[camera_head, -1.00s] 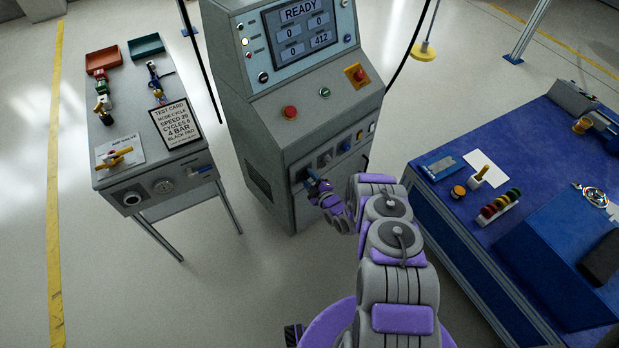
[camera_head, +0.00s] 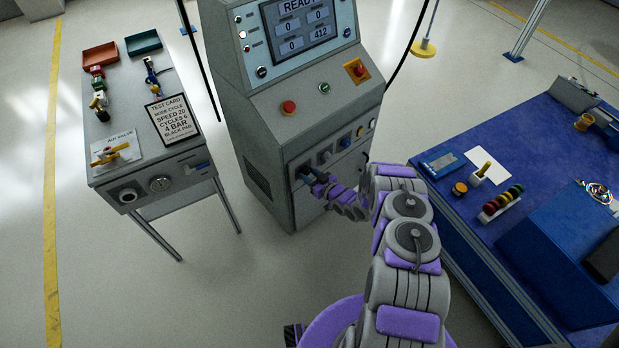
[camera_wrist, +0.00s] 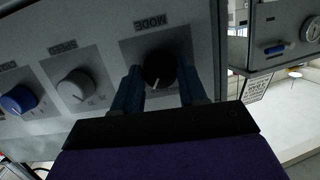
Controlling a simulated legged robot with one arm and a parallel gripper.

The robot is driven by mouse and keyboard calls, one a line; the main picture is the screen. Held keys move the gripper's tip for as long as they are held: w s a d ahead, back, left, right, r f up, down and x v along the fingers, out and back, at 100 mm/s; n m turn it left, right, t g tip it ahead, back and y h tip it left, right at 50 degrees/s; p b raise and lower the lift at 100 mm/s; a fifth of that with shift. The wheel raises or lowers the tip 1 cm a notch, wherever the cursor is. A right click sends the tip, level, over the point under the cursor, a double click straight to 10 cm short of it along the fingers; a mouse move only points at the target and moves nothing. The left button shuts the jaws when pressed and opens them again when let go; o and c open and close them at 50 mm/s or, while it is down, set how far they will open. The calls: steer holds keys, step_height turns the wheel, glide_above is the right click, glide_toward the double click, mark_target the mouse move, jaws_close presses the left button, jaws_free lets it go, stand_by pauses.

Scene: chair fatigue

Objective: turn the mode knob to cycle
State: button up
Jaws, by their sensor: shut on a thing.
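The mode knob (camera_wrist: 159,70) is black and round with a pale pointer line. It sits under the MODE label on the grey console panel, which shows upside down in the wrist view. My gripper (camera_wrist: 160,88) has one finger on each side of the knob and is shut on it. In the head view my gripper (camera_head: 306,174) reaches the front panel of the console (camera_head: 262,135) at its left end and hides the knob there. The pointer line runs toward the lower edge of the wrist picture; the position labels around the knob cannot be read.
A grey speed knob (camera_wrist: 76,88) and a blue knob (camera_wrist: 18,99) sit beside the mode knob. A red button (camera_head: 289,107) is on the console's sloped top. A side table (camera_head: 120,160) stands left, a blue workbench (camera_head: 480,235) right, with floor between.

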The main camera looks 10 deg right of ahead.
steer(key=m+y+b, duration=0.1)
steer(key=m, duration=0.2)
steer(key=shift+d+f, duration=0.1)
steer(key=shift+f, duration=0.1)
steer(key=shift+m+g, duration=0.3)
steer(key=shift+m, duration=0.3)
steer(key=shift+r+m, duration=0.1)
steer(key=shift+m, duration=0.2)
steer(key=o, duration=1.1)
steer(key=shift+w, duration=0.1)
steer(key=shift+c, duration=0.2)
steer(key=shift+d, duration=0.1)
steer(key=p+v, duration=0.3)
steer(key=v, duration=1.4)
steer(key=shift+d+f+p, duration=0.25)
steer(key=shift+p, duration=0.05)
